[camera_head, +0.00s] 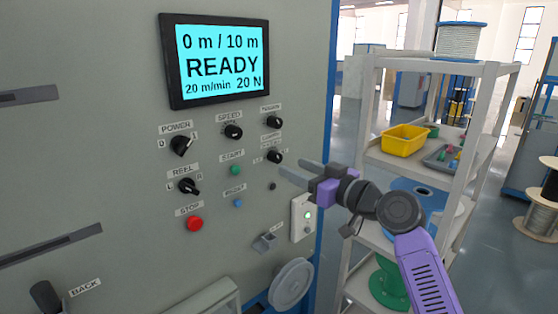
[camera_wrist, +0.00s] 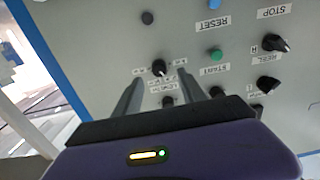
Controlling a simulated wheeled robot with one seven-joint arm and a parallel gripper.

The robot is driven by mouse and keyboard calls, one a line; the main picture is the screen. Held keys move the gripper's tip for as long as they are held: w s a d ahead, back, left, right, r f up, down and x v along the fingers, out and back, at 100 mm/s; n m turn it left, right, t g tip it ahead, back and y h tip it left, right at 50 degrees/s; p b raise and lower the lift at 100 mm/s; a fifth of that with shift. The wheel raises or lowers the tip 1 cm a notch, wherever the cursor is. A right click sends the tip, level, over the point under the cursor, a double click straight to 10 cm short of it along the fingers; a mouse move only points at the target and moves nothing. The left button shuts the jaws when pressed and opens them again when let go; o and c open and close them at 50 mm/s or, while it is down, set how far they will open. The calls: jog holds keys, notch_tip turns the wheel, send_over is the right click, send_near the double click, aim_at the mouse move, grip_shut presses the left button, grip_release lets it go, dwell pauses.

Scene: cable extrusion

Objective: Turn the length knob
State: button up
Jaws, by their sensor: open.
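A small black knob (camera_head: 274,157) sits low in the right column of the grey panel; its label is too blurred to read surely, so I cannot confirm it is the length knob. It also shows in the wrist view (camera_wrist: 159,67), between and just beyond my fingertips. My gripper (camera_head: 291,168) points at the panel from the right, just to the right of this knob. In the wrist view its fingers (camera_wrist: 160,78) are apart with nothing held. No contact with the knob is visible. Another black knob (camera_head: 274,121) sits above it.
The speed knob (camera_head: 233,131), power knob (camera_head: 182,145), reel knob (camera_head: 188,186) and red stop button (camera_head: 195,223) are to the left. The screen (camera_head: 220,58) reads READY, 0 m / 10 m. A shelf rack (camera_head: 485,120) with a yellow bin (camera_head: 404,141) stands at right.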

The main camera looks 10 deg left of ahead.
aim_at(279, 160)
jog(key=shift+p+x, duration=0.5)
jog(key=shift+x, duration=2.4)
jog(key=shift+c, duration=0.2)
grip_shut()
